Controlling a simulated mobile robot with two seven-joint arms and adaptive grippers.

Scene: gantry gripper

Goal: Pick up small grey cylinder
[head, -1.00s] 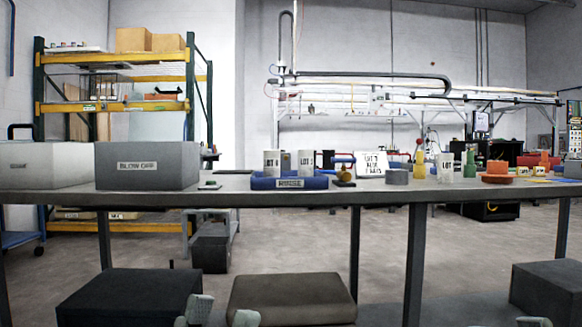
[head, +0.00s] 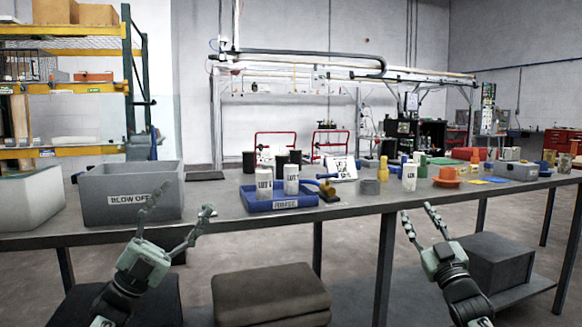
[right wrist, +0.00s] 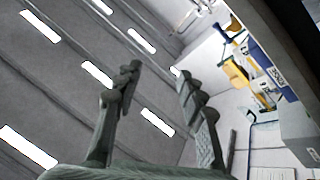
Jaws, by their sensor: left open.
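The small grey cylinder (head: 370,186), short and squat, stands on the long grey table (head: 345,208) in the head view, right of a blue tray. Nothing touches it there. My left gripper (head: 178,209) is open and empty in front of the grey BLOW OFF bin, far left of the cylinder. My right gripper (head: 418,213) is open and empty before the table's front edge, right of and nearer than the cylinder. The right wrist view shows its spread fingers (right wrist: 158,78) with nothing between them; I cannot make out the cylinder there.
The blue tray (head: 275,205) holds white labelled cylinders (head: 264,184). The BLOW OFF bin (head: 130,190) is at left.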

